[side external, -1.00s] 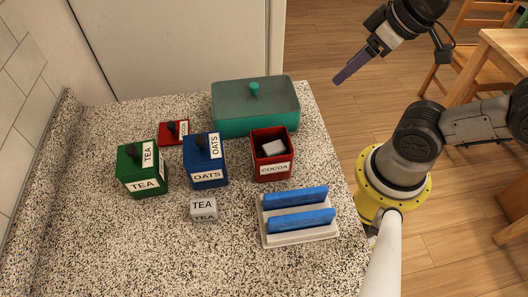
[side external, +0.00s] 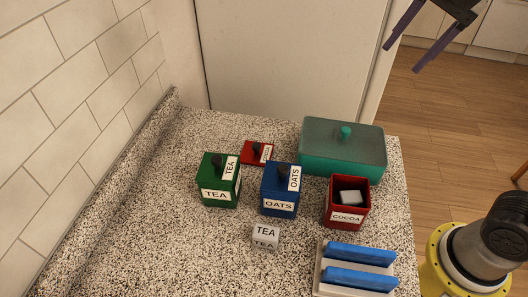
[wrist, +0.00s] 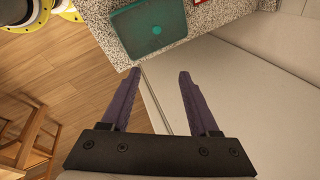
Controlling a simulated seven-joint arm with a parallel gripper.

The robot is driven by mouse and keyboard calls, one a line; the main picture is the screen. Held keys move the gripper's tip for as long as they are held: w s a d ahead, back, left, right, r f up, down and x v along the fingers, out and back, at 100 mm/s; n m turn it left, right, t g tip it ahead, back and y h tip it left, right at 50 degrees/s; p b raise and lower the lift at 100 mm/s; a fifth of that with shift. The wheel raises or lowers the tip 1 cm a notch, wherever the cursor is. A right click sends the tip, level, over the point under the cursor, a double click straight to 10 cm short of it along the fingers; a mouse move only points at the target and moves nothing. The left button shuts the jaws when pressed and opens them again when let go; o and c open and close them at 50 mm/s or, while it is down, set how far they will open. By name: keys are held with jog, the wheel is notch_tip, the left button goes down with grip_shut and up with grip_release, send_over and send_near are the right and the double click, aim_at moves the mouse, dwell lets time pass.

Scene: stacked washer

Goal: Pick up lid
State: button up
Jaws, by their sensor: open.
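A red lid (side external: 257,152) with a dark knob and a COCOA label lies on the counter behind the blue OATS box (side external: 279,205). The red COCOA box (side external: 347,216) stands open with a pale block (side external: 351,197) inside. The green TEA box (side external: 213,195) and the OATS box have their lids on. A teal container (side external: 343,158) has a translucent lid with a round knob; it also shows in the wrist view (wrist: 130,30). My gripper (side external: 402,58) is open and empty, high beyond the counter's right back corner. Its two fingers show apart in the wrist view (wrist: 160,73).
A white TEA block (side external: 265,236) sits in front of the boxes. A white rack (side external: 326,290) with blue pieces stands at the front right. A tiled wall (side external: 95,100) bounds the left and a pale panel (side external: 290,60) the back. The left front counter is clear.

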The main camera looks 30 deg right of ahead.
jog(key=w+a+m+g, duration=0.1)
jog(key=w+a+m, duration=0.1)
jog(key=w+a, duration=0.35)
jog(key=g, duration=0.3)
send_over(256, 145)
notch_tip(256, 145, down, 12)
jog(key=f, duration=0.1)
notch_tip(256, 145, down, 7)
jog(key=shift+s+d, duration=0.15)
jog(key=shift+f, duration=2.95)
jog(key=shift+w, duration=0.2)
grip_shut()
